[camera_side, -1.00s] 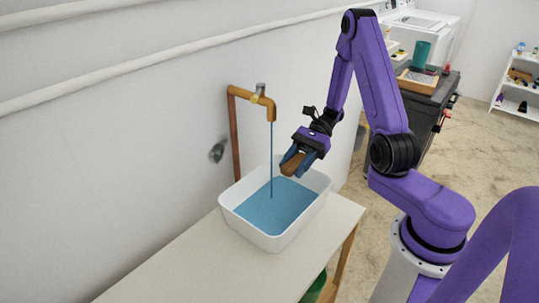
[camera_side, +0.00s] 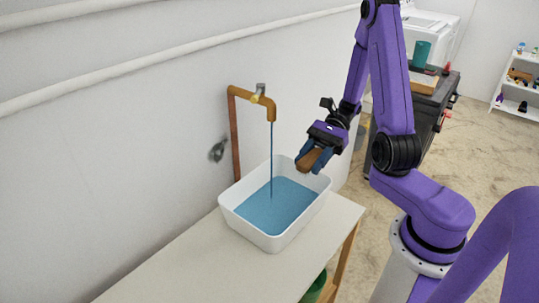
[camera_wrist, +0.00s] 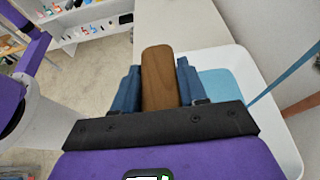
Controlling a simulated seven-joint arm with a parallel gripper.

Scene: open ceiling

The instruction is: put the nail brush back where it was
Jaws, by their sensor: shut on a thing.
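The nail brush shows as a brown wooden block (camera_side: 310,159) in the side view, and its wooden back (camera_wrist: 159,78) fills the middle of the wrist view. My gripper (camera_side: 318,158) is shut on it, with a blue finger on each side. In the wrist view my gripper (camera_wrist: 160,85) hides the brush's near end; its bristles cannot be seen. The brush is held above the right rim of the white basin (camera_side: 229,213), which also shows in the wrist view (camera_wrist: 287,140).
Blue water (camera_side: 268,207) lies in the basin, and a stream falls into it from the brass tap (camera_side: 262,99). The basin stands on a pale bench (camera_side: 190,262). A dark cabinet (camera_side: 424,125) with a tray (camera_side: 424,82) and teal cup (camera_side: 422,54) stands behind my arm.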

